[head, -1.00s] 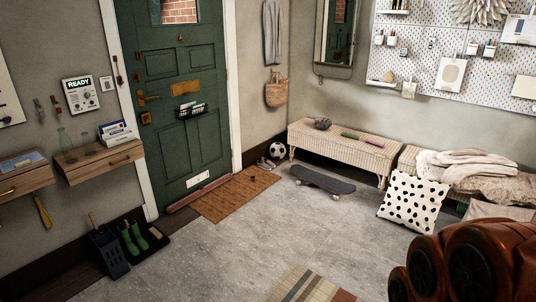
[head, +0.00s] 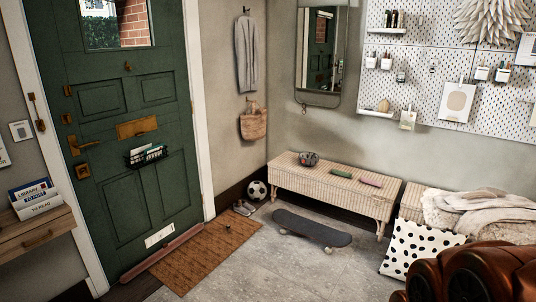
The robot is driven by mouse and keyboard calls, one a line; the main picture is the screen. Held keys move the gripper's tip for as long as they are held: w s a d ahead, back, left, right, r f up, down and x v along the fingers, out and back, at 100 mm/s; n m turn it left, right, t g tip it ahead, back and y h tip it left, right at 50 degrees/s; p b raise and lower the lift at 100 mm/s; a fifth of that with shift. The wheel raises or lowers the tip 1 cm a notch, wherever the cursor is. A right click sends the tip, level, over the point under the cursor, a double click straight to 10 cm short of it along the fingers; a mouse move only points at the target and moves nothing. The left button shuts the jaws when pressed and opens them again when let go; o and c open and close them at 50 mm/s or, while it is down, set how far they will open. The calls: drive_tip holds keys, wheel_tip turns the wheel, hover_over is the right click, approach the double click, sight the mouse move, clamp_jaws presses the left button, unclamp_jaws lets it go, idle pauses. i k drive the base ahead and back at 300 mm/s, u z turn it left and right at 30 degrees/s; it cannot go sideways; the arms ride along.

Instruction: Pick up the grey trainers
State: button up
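A pair of small grey shoes (head: 243,208), which look like the grey trainers, sits on the floor by the wall at the far corner of the doormat. They are just in front of a black and white football (head: 257,190). They are small in the head view, so their details are hard to make out. The orange-brown rounded links of my arm fill the lower right corner. My gripper's fingers do not show.
A skateboard (head: 312,228) lies on the floor in front of the wicker bench (head: 290,180), right of the shoes. A brown doormat (head: 205,252) lies before the green door (head: 130,130). A spotted cushion (head: 420,250) leans at the right. Grey floor (head: 290,270) in front is clear.

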sight(243, 208)
drive_tip(key=u, duration=0.05)
drive_tip(key=i, duration=2.15)
drive_tip(key=u, duration=0.45)
drive_tip(key=i, duration=2.25)
drive_tip(key=u, duration=0.55)
drive_tip(key=i, duration=1.1)
drive_tip(key=u, duration=0.2)
